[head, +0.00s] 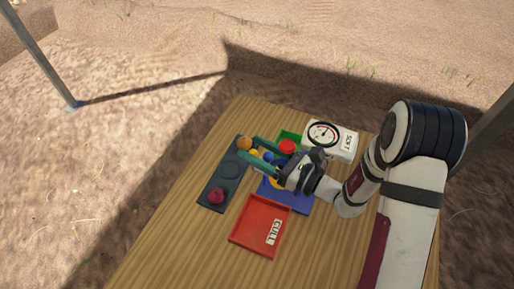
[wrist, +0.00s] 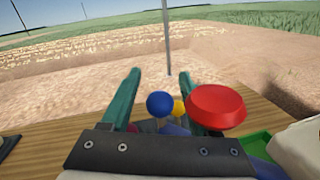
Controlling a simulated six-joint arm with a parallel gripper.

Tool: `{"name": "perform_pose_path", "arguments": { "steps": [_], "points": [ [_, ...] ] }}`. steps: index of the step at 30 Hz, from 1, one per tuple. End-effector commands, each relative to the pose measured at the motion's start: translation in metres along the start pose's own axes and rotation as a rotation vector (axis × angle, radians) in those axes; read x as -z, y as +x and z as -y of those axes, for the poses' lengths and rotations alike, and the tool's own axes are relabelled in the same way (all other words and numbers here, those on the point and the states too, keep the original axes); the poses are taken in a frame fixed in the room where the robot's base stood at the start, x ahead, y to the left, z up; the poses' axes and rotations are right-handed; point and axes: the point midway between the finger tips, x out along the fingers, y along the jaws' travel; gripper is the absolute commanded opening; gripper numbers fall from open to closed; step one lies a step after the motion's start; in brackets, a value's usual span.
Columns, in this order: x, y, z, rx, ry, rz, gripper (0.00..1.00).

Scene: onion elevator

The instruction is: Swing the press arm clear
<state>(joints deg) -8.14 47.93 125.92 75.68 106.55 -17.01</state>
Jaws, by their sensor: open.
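My gripper (head: 250,147) is open, its two teal fingers pointing left over the table. In the wrist view the gripper (wrist: 160,72) has a blue ball (wrist: 160,104) showing between its fingers, with no visible grip on it. The blue ball also shows in the head view (head: 268,156). A red round disc (wrist: 216,105) overlaps the right finger in the wrist view. In the head view the red disc (head: 287,147) is beside the fingers, above a green tray (head: 291,135). I cannot tell which part is the press arm; its linkage is mostly hidden.
A dark tray (head: 212,205) holds an orange onion (head: 245,142) and a red onion (head: 216,195). A dial scale (head: 346,145) stands at the back right. A red CULL tray (head: 246,236) lies in front and a blue tray (head: 297,205) under my wrist. The wooden table's (head: 180,245) front left is clear.

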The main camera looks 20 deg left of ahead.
Motion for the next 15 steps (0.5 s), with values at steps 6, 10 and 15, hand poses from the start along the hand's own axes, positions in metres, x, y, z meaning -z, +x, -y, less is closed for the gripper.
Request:
{"name": "perform_pose_path", "arguments": {
  "steps": [6, 10, 15],
  "points": [
    [0.0000, -0.0003, 0.0000, 0.000, 0.000, 0.000, 0.38],
    [0.0000, -0.0004, 0.0001, 0.000, 0.000, 0.000, 0.14],
    [-0.0001, -0.0005, 0.0001, 0.000, 0.000, 0.000, 0.00]
  ]
}}
